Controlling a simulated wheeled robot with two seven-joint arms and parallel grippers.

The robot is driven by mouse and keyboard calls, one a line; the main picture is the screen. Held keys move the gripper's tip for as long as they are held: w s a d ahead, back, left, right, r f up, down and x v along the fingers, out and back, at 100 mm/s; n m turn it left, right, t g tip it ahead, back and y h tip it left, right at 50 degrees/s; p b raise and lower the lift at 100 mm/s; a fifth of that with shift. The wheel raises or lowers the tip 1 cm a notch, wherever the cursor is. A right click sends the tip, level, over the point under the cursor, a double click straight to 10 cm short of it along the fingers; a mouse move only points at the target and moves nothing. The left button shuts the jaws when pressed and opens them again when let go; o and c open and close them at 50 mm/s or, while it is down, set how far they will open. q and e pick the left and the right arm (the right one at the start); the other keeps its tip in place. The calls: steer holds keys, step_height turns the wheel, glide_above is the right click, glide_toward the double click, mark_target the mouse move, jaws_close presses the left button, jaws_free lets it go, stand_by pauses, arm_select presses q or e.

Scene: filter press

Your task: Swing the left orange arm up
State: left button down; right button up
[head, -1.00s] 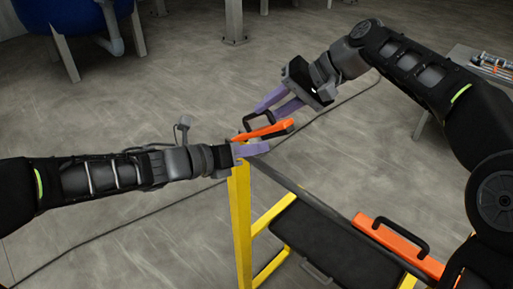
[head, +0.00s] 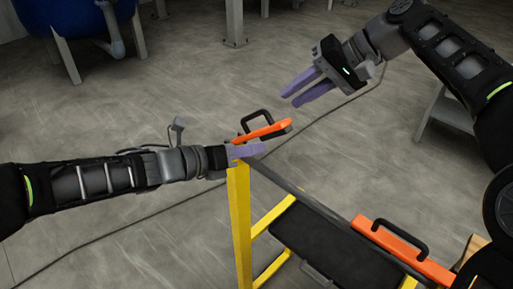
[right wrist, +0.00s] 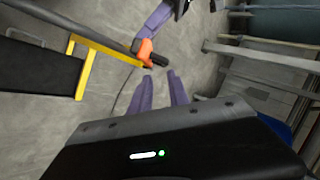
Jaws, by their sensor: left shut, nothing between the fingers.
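The left orange arm (head: 264,132) with its black handle (head: 254,119) is at the upper end of the yellow frame (head: 239,215). It slopes slightly up to the right. It also shows in the right wrist view (right wrist: 145,53). My left gripper (head: 263,149) is shut and empty, just below the orange arm; I cannot tell whether they touch. My right gripper (head: 290,97) is open and empty, above and right of the black handle and apart from it. Its fingers also show in the right wrist view (right wrist: 163,92).
A second orange arm (head: 403,251) with a black handle lies at the right end of the dark bar (head: 305,201). A black panel (head: 325,245) sits inside the yellow frame. A cable runs over the floor. A blue tank (head: 85,15) stands at the back left.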

arm_select(q)
steer(key=v, duration=0.6)
steer(key=shift+s+a+b, duration=0.25)
steer(key=shift+a+b, duration=0.05)
steer(key=shift+b, duration=0.05)
steer(key=shift+a, duration=0.1)
